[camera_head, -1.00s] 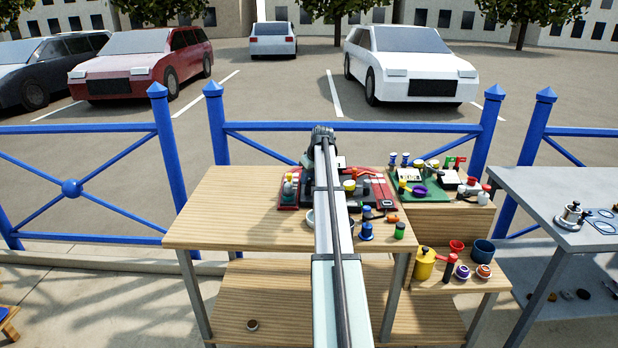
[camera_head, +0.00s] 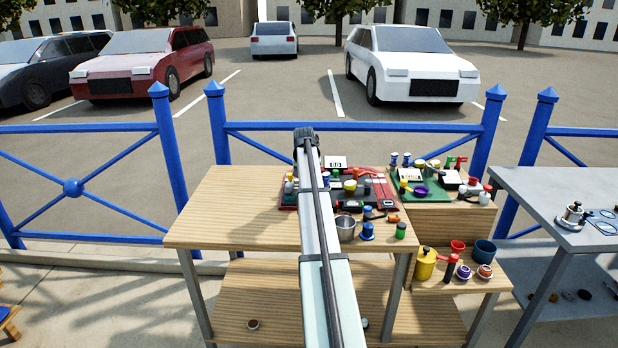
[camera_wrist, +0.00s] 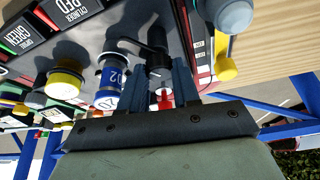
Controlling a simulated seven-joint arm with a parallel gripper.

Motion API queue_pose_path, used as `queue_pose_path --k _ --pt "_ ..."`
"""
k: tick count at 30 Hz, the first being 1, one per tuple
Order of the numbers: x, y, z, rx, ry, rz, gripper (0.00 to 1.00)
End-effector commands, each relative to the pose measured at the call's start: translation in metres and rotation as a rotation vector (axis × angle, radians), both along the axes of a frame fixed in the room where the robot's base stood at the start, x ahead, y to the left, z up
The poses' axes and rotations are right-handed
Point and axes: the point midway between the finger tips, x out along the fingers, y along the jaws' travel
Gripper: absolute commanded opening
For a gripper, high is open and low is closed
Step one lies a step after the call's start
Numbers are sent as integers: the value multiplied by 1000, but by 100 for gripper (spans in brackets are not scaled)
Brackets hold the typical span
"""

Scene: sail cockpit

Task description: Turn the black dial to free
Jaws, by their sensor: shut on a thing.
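The black dial (camera_wrist: 157,52) stands on a grey panel (camera_wrist: 200,15) in the wrist view. My gripper (camera_wrist: 160,75) has its two dark blue fingers on either side of the dial and is shut on it. A small red part (camera_wrist: 163,98) shows between the fingers. Any marking for "free" on the dial cannot be made out. In the head view the red and black board (camera_head: 290,200) lies on the wooden table, and my arm hides part of it. My fingers and the dial cannot be made out there.
In the wrist view, a blue knob with a white band (camera_wrist: 112,80) and a yellow knob (camera_wrist: 65,82) stand left of my fingers, and a grey-blue knob (camera_wrist: 234,14) at upper right. A metal cup (camera_head: 345,228) and blue knob (camera_head: 367,231) stand near the board. The table's left part is clear.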

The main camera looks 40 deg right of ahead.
Motion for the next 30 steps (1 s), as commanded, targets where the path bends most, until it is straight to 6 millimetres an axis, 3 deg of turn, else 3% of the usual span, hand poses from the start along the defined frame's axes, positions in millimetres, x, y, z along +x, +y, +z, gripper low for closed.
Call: queue_pose_path --k 23,24,30 --pt "0 0 0 2 1 -106 1" --pt "0 0 0 2 1 -106 33" --pt "1 0 0 1 0 -106 52"
